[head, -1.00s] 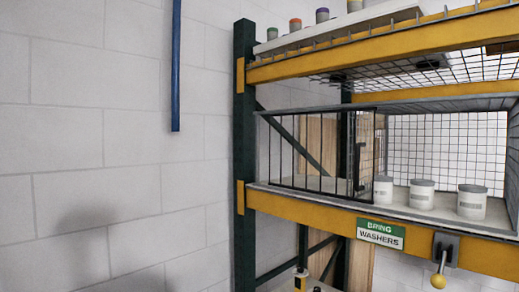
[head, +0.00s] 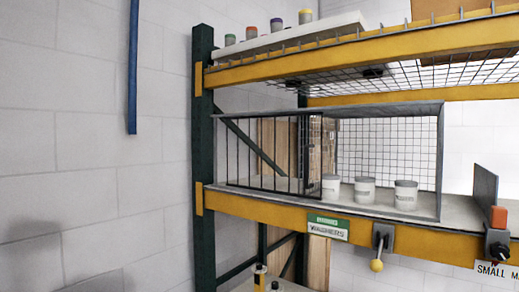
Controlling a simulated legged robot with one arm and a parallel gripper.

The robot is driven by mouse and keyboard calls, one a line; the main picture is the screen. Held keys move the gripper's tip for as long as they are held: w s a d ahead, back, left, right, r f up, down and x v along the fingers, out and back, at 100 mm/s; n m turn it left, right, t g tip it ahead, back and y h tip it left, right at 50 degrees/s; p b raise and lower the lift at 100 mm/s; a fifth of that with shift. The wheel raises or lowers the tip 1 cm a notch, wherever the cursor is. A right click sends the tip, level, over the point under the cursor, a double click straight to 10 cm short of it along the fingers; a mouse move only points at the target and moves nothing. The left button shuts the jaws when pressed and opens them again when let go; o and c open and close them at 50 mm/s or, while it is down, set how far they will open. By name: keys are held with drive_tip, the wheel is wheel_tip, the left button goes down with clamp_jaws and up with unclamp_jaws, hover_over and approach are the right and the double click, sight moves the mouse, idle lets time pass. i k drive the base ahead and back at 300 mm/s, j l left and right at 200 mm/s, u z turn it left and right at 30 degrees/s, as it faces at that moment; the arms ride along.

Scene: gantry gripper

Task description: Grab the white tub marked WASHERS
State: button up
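Three white tubs with grey lids stand in a row on the middle shelf of the rack, inside a wire mesh cage (head: 390,140). They are the left tub (head: 330,188), the middle tub (head: 364,191) and the right tub (head: 405,196). Each has a label band, too small to read, so I cannot tell which is marked WASHERS. A green and white sign (head: 327,228) on the beam below reads BRING WASHERS. A black barred panel (head: 265,155) covers the cage's left front; the front before the tubs looks open. My gripper is not in view.
A lever with a yellow knob (head: 376,265) hangs from the beam. A grey divider (head: 485,195) and an orange-topped device (head: 498,222) are at right. Several coloured-lid cans stand on the top shelf (head: 330,30). A blue bar (head: 133,65) hangs before the left wall.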

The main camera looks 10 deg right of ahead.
sight(405, 190)
drive_tip(key=i+j+z, duration=0.15)
drive_tip(key=z, duration=0.3)
drive_tip(key=i+j+z, duration=0.1)
drive_tip(key=j+z, duration=0.25)
drive_tip(key=z, duration=0.15)
